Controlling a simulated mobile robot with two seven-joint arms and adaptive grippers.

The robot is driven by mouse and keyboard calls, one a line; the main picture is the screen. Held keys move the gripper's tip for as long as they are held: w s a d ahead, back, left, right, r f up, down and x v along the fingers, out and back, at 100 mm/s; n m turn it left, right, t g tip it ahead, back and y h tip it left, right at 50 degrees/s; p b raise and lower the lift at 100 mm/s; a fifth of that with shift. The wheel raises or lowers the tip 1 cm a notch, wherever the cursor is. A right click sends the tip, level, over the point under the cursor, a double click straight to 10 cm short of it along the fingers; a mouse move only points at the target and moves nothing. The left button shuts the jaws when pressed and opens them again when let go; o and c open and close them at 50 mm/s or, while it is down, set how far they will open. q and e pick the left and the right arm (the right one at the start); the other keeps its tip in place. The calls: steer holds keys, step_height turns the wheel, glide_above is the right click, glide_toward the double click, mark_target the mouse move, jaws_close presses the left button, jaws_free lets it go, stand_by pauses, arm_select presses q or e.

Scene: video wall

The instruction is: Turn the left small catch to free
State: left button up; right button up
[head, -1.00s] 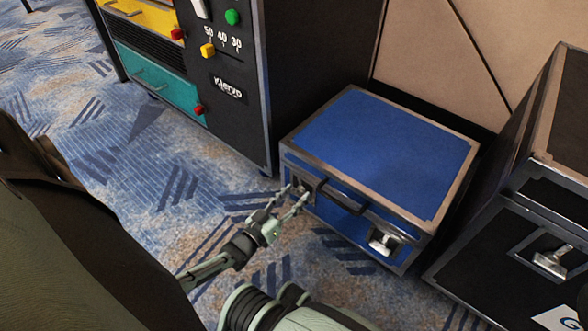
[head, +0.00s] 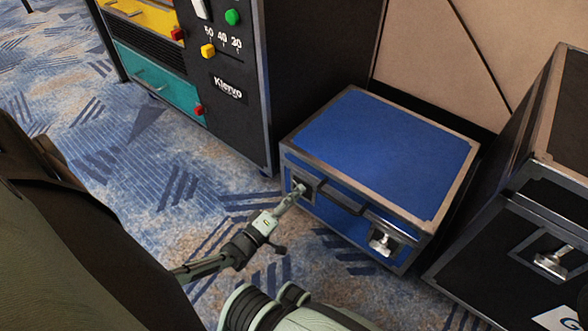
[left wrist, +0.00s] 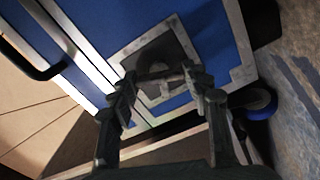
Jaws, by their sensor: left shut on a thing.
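The blue case (head: 380,150) with metal edges stands on the carpet. Its left small catch (left wrist: 158,80) sits in a square metal plate on the front face, left of the black handle (head: 342,196). My left gripper (head: 298,190) reaches the catch from the front and is shut on it. I cannot tell the catch's exact angle. The right small catch (head: 382,242) shows uncovered on the same face. My right gripper is not in view.
A black cabinet (head: 229,88) with coloured drawers and buttons stands left of the case. A black case (head: 545,220) with its own latch stands close on the right. A beige wall panel (head: 440,50) is behind. Carpet in front is open.

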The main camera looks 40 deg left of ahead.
mark_target(303, 165)
arm_select(q)
steer(key=shift+n, duration=1.9)
steer(key=o, duration=1.2)
steer(key=shift+c, duration=0.2)
steer(key=shift+o, duration=0.2)
step_height(303, 165, up, 11)
steer(key=shift+w+a+f, duration=0.15)
steer(key=shift+c, duration=0.2)
steer(key=shift+f, duration=0.2)
